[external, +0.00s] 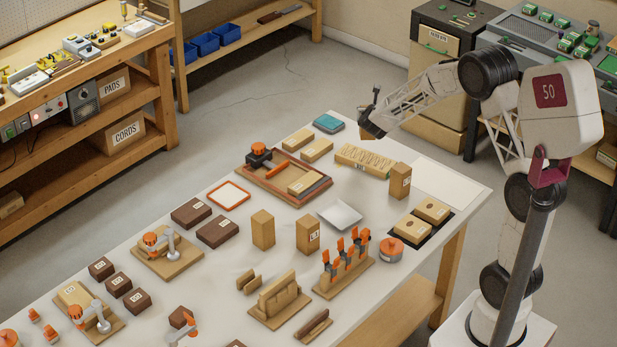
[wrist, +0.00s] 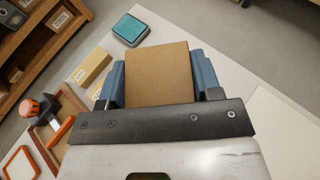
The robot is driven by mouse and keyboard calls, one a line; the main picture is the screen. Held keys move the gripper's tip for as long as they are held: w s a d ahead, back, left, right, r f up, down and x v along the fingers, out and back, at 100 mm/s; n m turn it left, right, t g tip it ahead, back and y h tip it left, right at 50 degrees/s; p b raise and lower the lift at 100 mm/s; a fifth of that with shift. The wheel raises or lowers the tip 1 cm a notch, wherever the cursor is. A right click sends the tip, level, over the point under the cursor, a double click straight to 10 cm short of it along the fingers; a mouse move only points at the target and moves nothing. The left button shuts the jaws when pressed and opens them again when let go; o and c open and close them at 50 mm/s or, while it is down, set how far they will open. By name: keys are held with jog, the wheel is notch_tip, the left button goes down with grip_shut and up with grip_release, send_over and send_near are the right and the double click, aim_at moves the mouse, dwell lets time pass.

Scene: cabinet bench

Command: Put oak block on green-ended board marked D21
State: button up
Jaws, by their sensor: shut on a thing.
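My gripper (external: 372,122) is above the far right part of the white table, shut on a plain tan wooden block, which looks like the oak block (wrist: 157,74). In the wrist view the block sits between the two blue fingers of my gripper (wrist: 160,82). In the external view the block shows only partly below the gripper. A long pale board with printing and yellow-green edges (external: 365,160) lies on the table below and slightly left of the gripper. Its marking is too small to read as D21. I cannot make it out in the wrist view.
A teal box (external: 328,123) and light wooden blocks (external: 317,150) lie left of the board. An upright block (external: 399,180) stands close to its right. A clamp tray (external: 285,178) is further left. A white sheet (external: 450,188) at the right is bare.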

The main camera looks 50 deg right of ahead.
aim_at(368, 135)
jog(key=shift+f, duration=2.8)
jog(key=shift+f, duration=1.85)
jog(key=shift+f, duration=0.1)
jog(key=o, duration=1.2)
jog(key=shift+c, duration=0.2)
jog(key=v, duration=1.2)
